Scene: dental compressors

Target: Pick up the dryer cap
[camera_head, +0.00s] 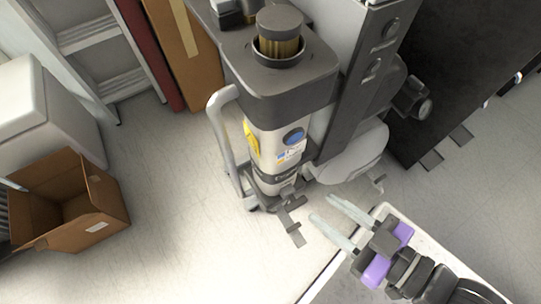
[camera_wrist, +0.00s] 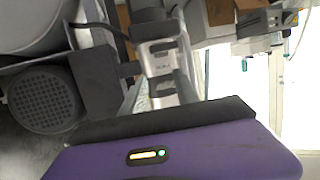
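The dryer cap (camera_head: 280,21) is a dark round knob on top of a brass-coloured ribbed cylinder, seated in the dark head of the dryer column (camera_head: 275,150). The column is upright, with a white body, labels and a blue round mark. My gripper (camera_head: 323,207) is at the lower right of the column, well apart from the cap. Its two pale fingers are spread, with nothing visible between them. In the wrist view, the purple gripper housing (camera_wrist: 180,155) fills the bottom, and I cannot make out the cap there.
An open cardboard box (camera_head: 70,205) stands on the floor at left, by a white cabinet (camera_head: 45,115) and a ladder (camera_head: 95,50). Compressor parts stand directly right of the column. A dark panel (camera_head: 465,60) is at upper right. The floor between box and column is clear.

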